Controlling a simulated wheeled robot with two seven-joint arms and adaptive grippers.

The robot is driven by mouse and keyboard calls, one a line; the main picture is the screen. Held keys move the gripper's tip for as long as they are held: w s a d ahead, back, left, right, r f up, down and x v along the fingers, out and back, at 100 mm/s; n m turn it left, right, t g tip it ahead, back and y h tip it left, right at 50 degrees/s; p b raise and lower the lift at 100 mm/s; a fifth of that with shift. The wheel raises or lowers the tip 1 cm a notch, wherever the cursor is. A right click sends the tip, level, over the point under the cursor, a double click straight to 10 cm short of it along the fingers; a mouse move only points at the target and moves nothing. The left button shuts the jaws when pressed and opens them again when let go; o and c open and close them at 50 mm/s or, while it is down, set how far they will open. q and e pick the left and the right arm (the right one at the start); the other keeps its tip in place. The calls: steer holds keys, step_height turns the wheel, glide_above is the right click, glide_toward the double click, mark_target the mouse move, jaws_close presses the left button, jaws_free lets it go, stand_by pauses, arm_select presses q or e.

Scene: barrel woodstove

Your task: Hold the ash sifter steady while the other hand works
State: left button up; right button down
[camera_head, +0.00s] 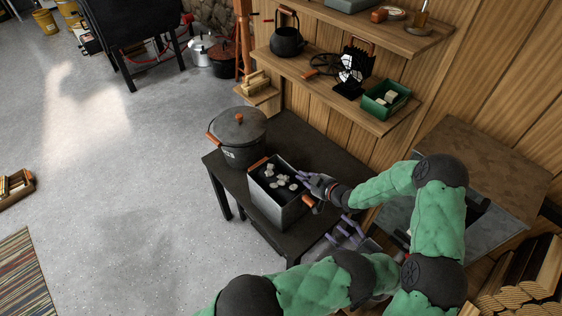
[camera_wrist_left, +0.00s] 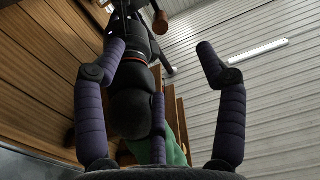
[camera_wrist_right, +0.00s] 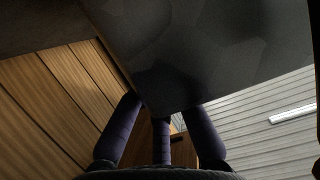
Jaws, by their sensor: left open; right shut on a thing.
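The ash sifter (camera_head: 267,209) is a grey metal box with orange handles. It stands on the dark table, with pale lumps (camera_head: 280,180) on dark material inside. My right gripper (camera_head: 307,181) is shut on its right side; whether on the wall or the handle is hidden. In the right wrist view the sifter's grey surface (camera_wrist_right: 205,50) fills the top, and the fingers (camera_wrist_right: 160,115) meet its lower edge. My left gripper (camera_head: 343,230) is open and empty, right of the sifter and below my right one. In the left wrist view its fingers (camera_wrist_left: 163,70) are spread, pointing up.
A dark lidded pot (camera_head: 238,138) stands behind the sifter on the table (camera_head: 216,160). Wall shelves hold a black kettle (camera_head: 287,42) and a green box (camera_head: 386,98). Stacked firewood (camera_head: 525,275) is at lower right. The floor at left is mostly clear.

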mark_target(313, 206)
arm_select(q)
steer(key=shift+w, duration=0.1)
steer(key=c, duration=0.6)
steer(key=shift+x, duration=5.9)
steer(key=shift+c, duration=0.4)
steer(key=shift+a, duration=0.1)
steer(key=c, duration=0.6)
steer(key=o, duration=0.8)
